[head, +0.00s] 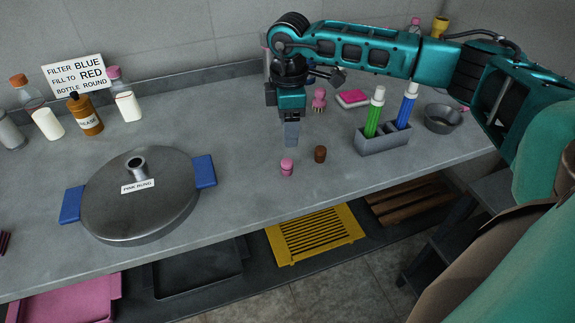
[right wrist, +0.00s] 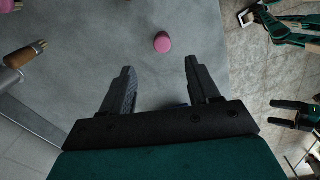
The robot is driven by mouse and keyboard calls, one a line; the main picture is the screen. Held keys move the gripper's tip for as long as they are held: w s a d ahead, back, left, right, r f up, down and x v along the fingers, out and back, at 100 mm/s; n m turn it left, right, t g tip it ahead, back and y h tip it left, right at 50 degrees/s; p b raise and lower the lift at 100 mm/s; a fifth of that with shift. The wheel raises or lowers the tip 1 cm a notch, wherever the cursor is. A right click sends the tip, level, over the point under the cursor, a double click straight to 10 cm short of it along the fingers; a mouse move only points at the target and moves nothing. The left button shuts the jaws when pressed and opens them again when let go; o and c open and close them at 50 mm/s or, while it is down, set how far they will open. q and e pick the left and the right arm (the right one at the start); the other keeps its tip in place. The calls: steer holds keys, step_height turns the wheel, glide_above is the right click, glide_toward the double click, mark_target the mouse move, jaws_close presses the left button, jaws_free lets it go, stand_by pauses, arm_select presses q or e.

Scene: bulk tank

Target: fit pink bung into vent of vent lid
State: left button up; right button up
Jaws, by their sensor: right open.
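The pink bung (head: 287,168) stands upright on the grey bench near its front edge. It also shows in the right wrist view (right wrist: 162,42), beyond the fingertips and roughly between their lines. The round metal vent lid (head: 110,205) lies to the left, with blue side handles and a "PINK BUNG" label. Its vent (head: 136,166) is a short upright tube with a dark open top. My right gripper (head: 291,141) points down behind the pink bung, apart from it. In the right wrist view its fingers (right wrist: 158,68) are spread and empty.
A brown bung (head: 320,154) stands close to the right of the pink one. A grey rack (head: 383,139) holds green and blue bottles farther right, beside a dark bowl (head: 443,118). Bottles and a sign (head: 76,74) stand at the back left. The bench between lid and bung is clear.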

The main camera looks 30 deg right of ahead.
mark_target(287, 162)
step_height(287, 162, down, 10)
steer(key=shift+a+r, duration=0.1)
steer(key=shift+a, duration=0.05)
stand_by(0.3)
steer(key=c, duration=1.1)
steer(key=shift+r, duration=0.1)
